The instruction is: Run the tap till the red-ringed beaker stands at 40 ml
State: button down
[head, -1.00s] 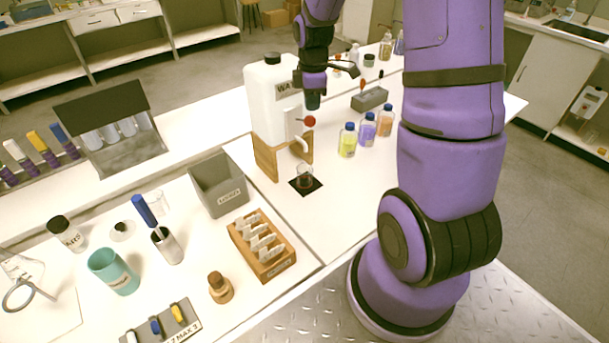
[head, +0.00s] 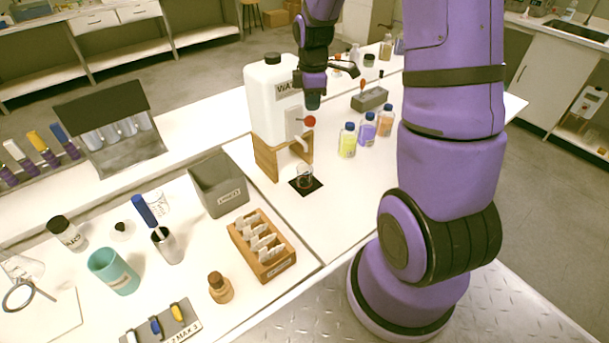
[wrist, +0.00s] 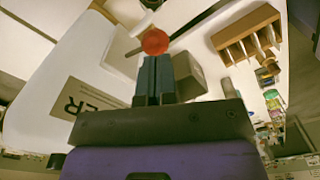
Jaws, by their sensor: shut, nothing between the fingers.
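The white water tank (head: 262,100) stands on a wooden stand (head: 265,158). Its tap has a red knob (head: 310,121) and a white spout (head: 302,147). The small beaker (head: 304,173) with a red ring stands under the spout on a black square pad (head: 316,187). Its liquid level is too small to read. My gripper (head: 312,101) is shut and empty, just above the red knob. In the wrist view, the closed fingers (wrist: 155,80) point at the red knob (wrist: 155,42), close to it or touching; I cannot tell which.
Yellow, purple and orange bottles (head: 347,141) stand right of the tank. A grey bin (head: 218,184) and a wooden rack (head: 262,246) stand to the left. A grey block (head: 370,99) lies behind the bottles. The bench in front of the pad is clear.

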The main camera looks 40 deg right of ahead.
aim_at(312, 121)
jog(key=shift+f, duration=3.45)
dwell(1.0)
jog(key=shift+r, duration=0.4)
dwell(1.9)
jog(key=shift+r, duration=4.05)
